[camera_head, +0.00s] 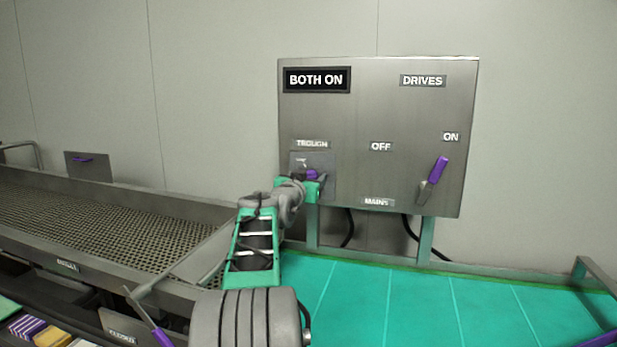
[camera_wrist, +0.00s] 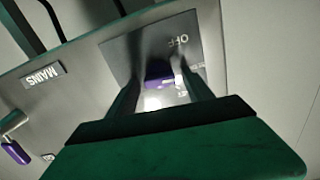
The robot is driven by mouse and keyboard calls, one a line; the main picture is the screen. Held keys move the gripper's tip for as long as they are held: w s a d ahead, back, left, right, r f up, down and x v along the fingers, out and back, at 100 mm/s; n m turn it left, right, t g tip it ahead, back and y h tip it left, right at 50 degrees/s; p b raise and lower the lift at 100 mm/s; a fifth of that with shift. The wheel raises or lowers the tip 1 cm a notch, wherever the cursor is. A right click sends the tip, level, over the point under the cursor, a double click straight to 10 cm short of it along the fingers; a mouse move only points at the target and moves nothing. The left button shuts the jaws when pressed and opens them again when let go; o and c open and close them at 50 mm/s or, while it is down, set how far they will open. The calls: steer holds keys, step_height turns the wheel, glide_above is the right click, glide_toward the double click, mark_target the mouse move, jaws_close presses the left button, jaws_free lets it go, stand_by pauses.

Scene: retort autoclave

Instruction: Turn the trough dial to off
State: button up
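The trough dial is a small purple knob (camera_head: 312,174) on a dark square plate (camera_head: 326,160) under the TROUGH label, low on the left of the grey panel. My gripper (camera_head: 318,184) is at the dial and partly hides it in the head view. In the wrist view, my two dark fingers (camera_wrist: 160,78) stand on either side of the purple knob (camera_wrist: 158,74). Small gaps seem to show beside the knob, so the fingers look open around it; contact is not clear. An OFF mark (camera_wrist: 178,40) is on the plate. The knob's exact pointing is unclear.
A display (camera_head: 317,80) on the panel (camera_head: 400,120) reads BOTH ON. The purple-handled mains lever (camera_head: 433,181) tilts up toward ON, right of the dial. A mesh trough (camera_head: 110,220) lies left, and a green slatted surface (camera_head: 420,300) lies below the panel.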

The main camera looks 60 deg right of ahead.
jaws_close()
stand_by(0.4)
steer(key=shift+n+b, duration=0.35)
steer(key=shift+n, duration=0.05)
steer(key=n+b, duration=0.3)
steer(key=n, duration=0.6)
steer(key=shift+w, duration=0.2)
stand_by(0.4)
steer(key=shift+o, duration=0.2)
jaws_free()
